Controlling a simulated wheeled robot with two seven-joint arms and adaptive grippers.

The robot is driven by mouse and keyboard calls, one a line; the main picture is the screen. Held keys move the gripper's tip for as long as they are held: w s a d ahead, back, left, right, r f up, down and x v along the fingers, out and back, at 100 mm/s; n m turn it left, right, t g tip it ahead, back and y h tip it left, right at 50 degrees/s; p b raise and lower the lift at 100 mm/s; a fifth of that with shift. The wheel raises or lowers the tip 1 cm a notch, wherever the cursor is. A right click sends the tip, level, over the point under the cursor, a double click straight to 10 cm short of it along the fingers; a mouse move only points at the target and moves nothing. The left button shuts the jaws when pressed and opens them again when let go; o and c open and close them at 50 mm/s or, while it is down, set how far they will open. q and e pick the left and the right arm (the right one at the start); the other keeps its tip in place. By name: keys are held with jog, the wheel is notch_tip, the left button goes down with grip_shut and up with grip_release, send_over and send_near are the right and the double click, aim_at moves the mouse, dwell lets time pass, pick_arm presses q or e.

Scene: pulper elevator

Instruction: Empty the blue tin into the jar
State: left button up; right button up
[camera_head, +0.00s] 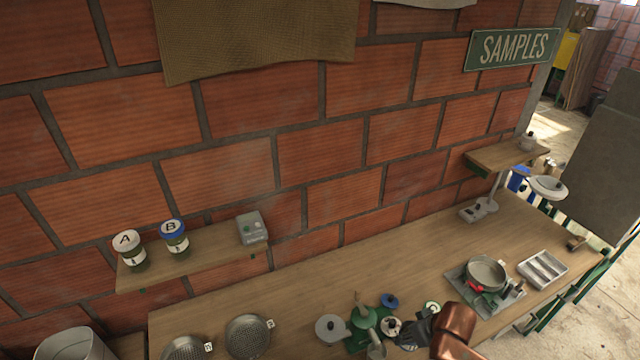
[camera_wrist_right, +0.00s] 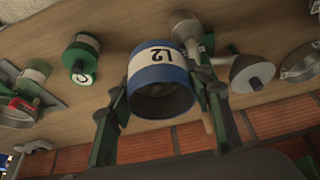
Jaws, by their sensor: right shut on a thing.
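The blue tin (camera_wrist_right: 160,75), with a white band reading L2, sits between the two fingers of my right gripper (camera_wrist_right: 163,88) in the right wrist view. The gripper is shut on its sides. The tin's round dark mouth faces the wrist camera; its contents cannot be made out. In the head view my right gripper (camera_head: 416,332) is at the front of the bench, among small green, blue and grey items. Jars A (camera_head: 129,250) and B (camera_head: 175,238) stand on the left wall shelf. I cannot tell which vessel is the task's jar. My left gripper is out of view.
A metal bowl (camera_head: 486,273) stands on a grey tray at the right of the bench (camera_head: 400,250), beside a compartment tray (camera_head: 543,268). Two sieves are at the front left. A green container marked C (camera_wrist_right: 84,58) is near the tin. The bench's back middle is clear.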

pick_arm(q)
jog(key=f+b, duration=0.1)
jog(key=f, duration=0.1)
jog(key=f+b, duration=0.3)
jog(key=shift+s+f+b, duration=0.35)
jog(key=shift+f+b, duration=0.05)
pick_arm(e)
jog(key=w+a+r+m+h, duration=0.1)
jog(key=w+a+r+m, duration=0.2)
jog(key=a+r, duration=0.3)
jog(key=shift+w+r+m+h, duration=0.2)
jog(key=shift+m+h, duration=0.1)
jog(key=shift+m, duration=0.3)
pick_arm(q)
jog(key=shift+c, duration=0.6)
pick_arm(e)
jog(key=shift+a, duration=0.1)
